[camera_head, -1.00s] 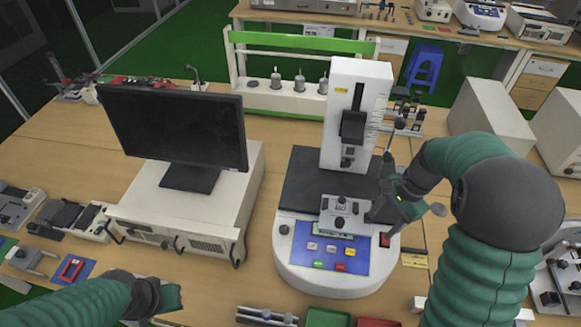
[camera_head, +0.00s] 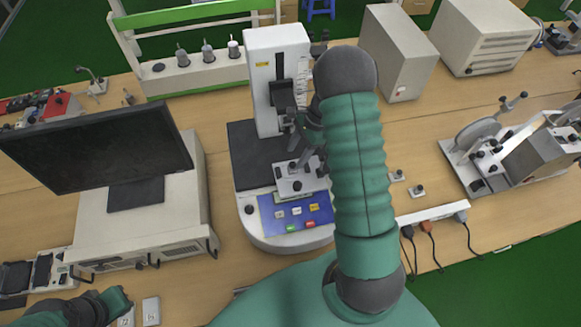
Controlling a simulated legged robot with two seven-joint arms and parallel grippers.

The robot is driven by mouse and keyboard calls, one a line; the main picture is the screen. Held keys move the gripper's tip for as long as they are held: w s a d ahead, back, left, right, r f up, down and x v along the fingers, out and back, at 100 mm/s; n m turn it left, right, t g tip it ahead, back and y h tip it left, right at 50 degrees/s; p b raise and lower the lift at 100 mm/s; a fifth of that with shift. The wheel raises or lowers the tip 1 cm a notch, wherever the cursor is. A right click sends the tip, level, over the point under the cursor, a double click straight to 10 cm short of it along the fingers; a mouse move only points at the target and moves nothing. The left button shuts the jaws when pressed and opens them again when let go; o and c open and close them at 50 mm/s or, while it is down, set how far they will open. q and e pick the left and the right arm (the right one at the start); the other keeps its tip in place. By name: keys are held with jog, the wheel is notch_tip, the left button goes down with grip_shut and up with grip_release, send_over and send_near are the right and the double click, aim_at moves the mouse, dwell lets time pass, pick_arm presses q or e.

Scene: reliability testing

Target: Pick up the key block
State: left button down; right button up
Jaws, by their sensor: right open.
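A white test machine (camera_head: 263,50) stands on the table, with a black platform and a blue button panel (camera_head: 294,211) at its front. A small white block fixture with black knobs (camera_head: 290,186) sits on its platform. I cannot tell for sure which part is the key block. My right gripper (camera_head: 296,146) is open, just above and behind the fixture, near the machine's black head (camera_head: 282,94). My forearm and the dark jaws hide part of this area, so contact cannot be told. My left gripper (camera_head: 122,302) is at the lower left, away from the machine; its jaws are unclear.
A black monitor (camera_head: 95,150) on a white case (camera_head: 185,215) stands left of the machine. A rack with a green bar (camera_head: 195,12) is behind. White boxes (camera_head: 398,50) stand at the back right. Another device (camera_head: 520,150) and a power strip (camera_head: 432,214) are at the right.

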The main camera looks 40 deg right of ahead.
aim_at(293, 163)
jog(key=a+f+p, duration=0.1)
jog(key=a+f, duration=0.1)
jog(key=f, duration=0.1)
jog(key=shift+s+a+f+p, duration=0.2)
jog(key=shift+p, duration=0.2)
jog(key=shift+d+f, duration=0.2)
jog(key=shift+f, duration=0.15)
jog(key=shift+w, duration=0.1)
jog(key=shift+c, duration=1.3)
jog(key=shift+a, duration=0.1)
grip_shut()
